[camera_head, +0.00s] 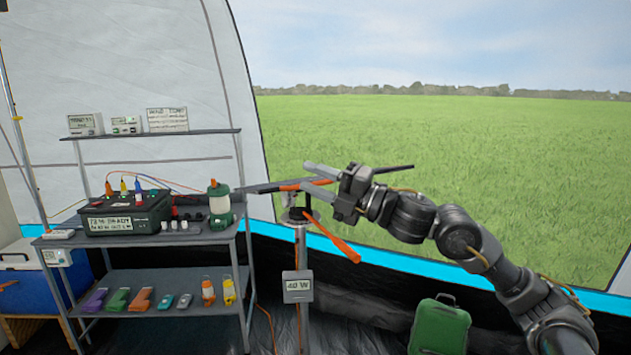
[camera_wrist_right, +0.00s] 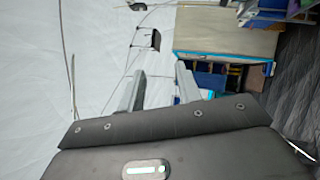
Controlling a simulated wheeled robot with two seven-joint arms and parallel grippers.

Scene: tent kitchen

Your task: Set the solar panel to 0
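The solar panel (camera_head: 398,169) is a thin dark slab seen nearly edge-on, on top of a metal post (camera_head: 301,250). Orange parts show near its middle, and an orange lever (camera_head: 333,238) slants down to the right from the mount. A display (camera_head: 298,286) on the post reads "40 W". My right gripper (camera_head: 305,174) is open in front of the panel, its fingers pointing left and overlapping the mount. I cannot tell whether it touches anything. In the right wrist view its fingers (camera_wrist_right: 158,80) are apart with nothing held between them. My left gripper is not in view.
A metal shelf (camera_head: 155,275) at left carries a black power box (camera_head: 127,212), a green lantern (camera_head: 219,203) and several coloured tools. A green case (camera_head: 440,328) stands on the floor at lower right. A blue cooler (camera_head: 30,280) is at far left. Grass lies beyond the tent opening.

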